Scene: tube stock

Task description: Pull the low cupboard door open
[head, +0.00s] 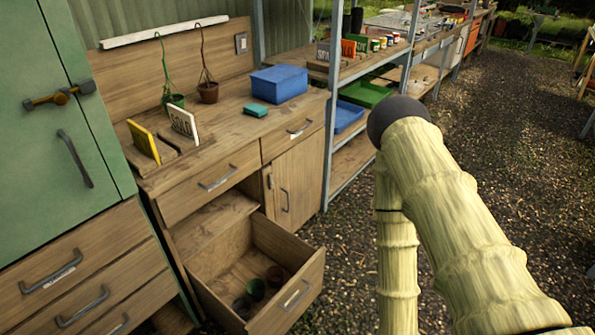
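The low wooden cupboard door (303,180) is at the right end of the workbench, under a small drawer. It looks shut, flush with the bench front. Its dark upright handle (285,200) is near the left edge of the door. My pale, bamboo-like arm rises at the right of the head view, with a dark rounded joint at its top. My gripper is not in view, so its state and its distance from the door cannot be seen.
A lower drawer (301,283) stands pulled out left of the door, with several dark pots inside. A green cabinet (45,190) is at left. Metal shelving (330,110) adjoins the bench at right. Open gravel (480,130) lies beyond. A blue box (279,83) sits on the benchtop.

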